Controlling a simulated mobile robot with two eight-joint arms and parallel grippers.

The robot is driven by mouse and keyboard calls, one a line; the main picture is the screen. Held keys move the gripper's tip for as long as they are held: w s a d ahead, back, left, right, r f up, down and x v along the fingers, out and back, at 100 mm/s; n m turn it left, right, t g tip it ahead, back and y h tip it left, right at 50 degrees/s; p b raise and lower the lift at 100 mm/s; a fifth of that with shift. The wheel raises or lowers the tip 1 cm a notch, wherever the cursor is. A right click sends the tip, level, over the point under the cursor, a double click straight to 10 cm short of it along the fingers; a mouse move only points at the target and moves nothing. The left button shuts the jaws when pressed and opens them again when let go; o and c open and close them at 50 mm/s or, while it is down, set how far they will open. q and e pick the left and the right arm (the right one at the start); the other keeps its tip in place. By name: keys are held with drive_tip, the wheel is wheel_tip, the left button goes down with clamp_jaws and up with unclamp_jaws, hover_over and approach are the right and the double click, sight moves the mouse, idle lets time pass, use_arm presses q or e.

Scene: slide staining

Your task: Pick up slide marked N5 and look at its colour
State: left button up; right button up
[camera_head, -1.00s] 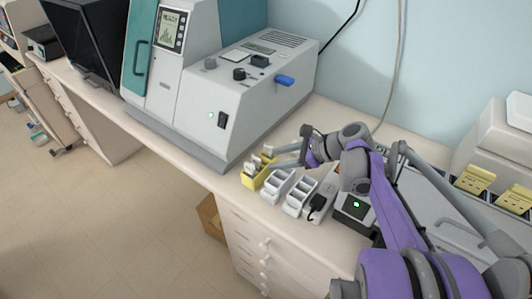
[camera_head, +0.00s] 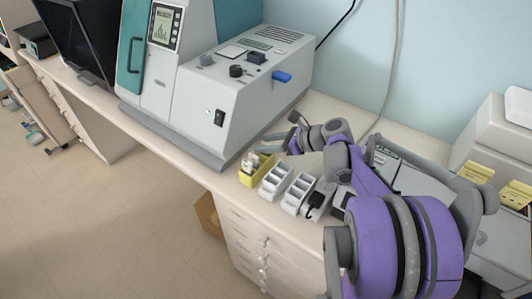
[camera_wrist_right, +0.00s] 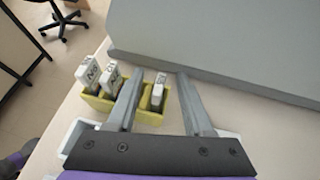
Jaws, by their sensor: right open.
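A yellow rack (camera_head: 248,180) stands on the bench near its front edge. In the right wrist view the yellow rack (camera_wrist_right: 151,118) holds three upright slides with pale marked ends. Two slides, the left one (camera_wrist_right: 88,73) and the middle one (camera_wrist_right: 109,78), stand close together at its left end. A third slide (camera_wrist_right: 158,95) stands alone at its right, between my finger lines in the picture. The markings are too blurred to read surely. My right gripper (camera_wrist_right: 160,76) is open and empty; in the head view it (camera_head: 266,138) is behind the rack, partly hidden. My left gripper is not in view.
A large grey machine (camera_head: 215,112) stands close behind and left. A black-plugged device (camera_head: 314,204) and more yellow holders (camera_head: 476,172) are to the right. The bench's front edge is close.

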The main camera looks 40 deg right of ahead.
clamp_jaws()
idle(0.4)
drive_tip(key=shift+r+p, duration=0.4)
drive_tip(key=shift+r, duration=4.6)
